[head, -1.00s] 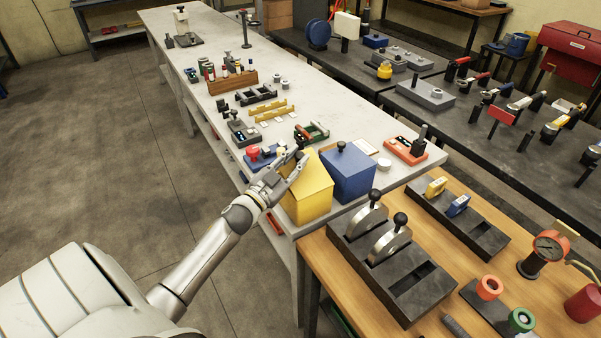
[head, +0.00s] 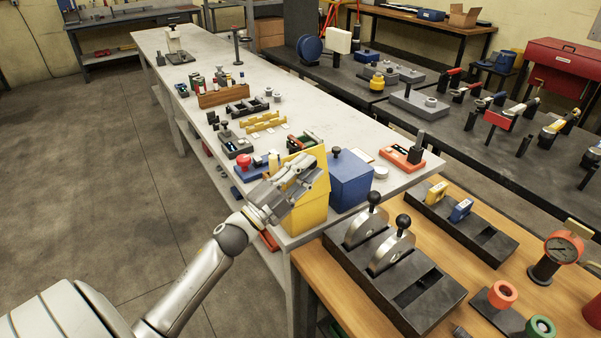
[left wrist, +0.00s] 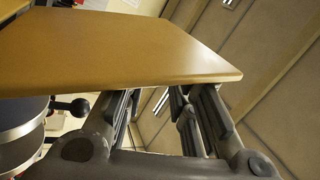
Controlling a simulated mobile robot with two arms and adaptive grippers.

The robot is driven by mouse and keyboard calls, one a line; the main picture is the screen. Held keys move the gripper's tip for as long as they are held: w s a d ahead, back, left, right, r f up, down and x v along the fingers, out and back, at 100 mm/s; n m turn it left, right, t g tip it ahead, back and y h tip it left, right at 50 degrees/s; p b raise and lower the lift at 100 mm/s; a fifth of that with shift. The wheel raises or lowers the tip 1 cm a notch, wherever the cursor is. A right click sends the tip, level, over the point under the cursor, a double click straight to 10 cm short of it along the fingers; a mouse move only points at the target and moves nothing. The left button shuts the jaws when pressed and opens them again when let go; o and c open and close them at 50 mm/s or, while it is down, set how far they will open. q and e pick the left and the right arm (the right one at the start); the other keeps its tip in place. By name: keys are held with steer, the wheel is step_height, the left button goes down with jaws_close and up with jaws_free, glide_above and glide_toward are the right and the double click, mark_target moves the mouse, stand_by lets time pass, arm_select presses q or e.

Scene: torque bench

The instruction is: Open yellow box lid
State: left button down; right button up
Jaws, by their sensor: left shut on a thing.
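The yellow box (head: 309,214) stands at the near end of the grey bench. Its yellow lid (head: 313,152) is tilted up, rising behind my gripper. My left gripper (head: 306,176) is over the box top, shut on the lid. The exact spot of the grip is hidden by the fingers. In the left wrist view the lid (left wrist: 110,45) is a broad yellow panel, with the fingers (left wrist: 155,103) meeting its lower edge. My right gripper is in neither view.
A blue box (head: 350,182) with a black knob stands close on the right of the yellow box. A wooden table (head: 315,272) with a dark lever fixture (head: 430,308) lies in front. Small fixtures fill the bench behind. Floor on the left is clear.

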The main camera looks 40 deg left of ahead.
arm_select(q)
steer(key=shift+s+d+m+h+b, duration=0.2)
steer(key=shift+d+m+h+b, duration=0.25)
steer(key=shift+m, duration=0.55)
steer(key=c, duration=1.3)
jaws_free()
steer(key=shift+o, duration=0.2)
steer(key=v, duration=1.2)
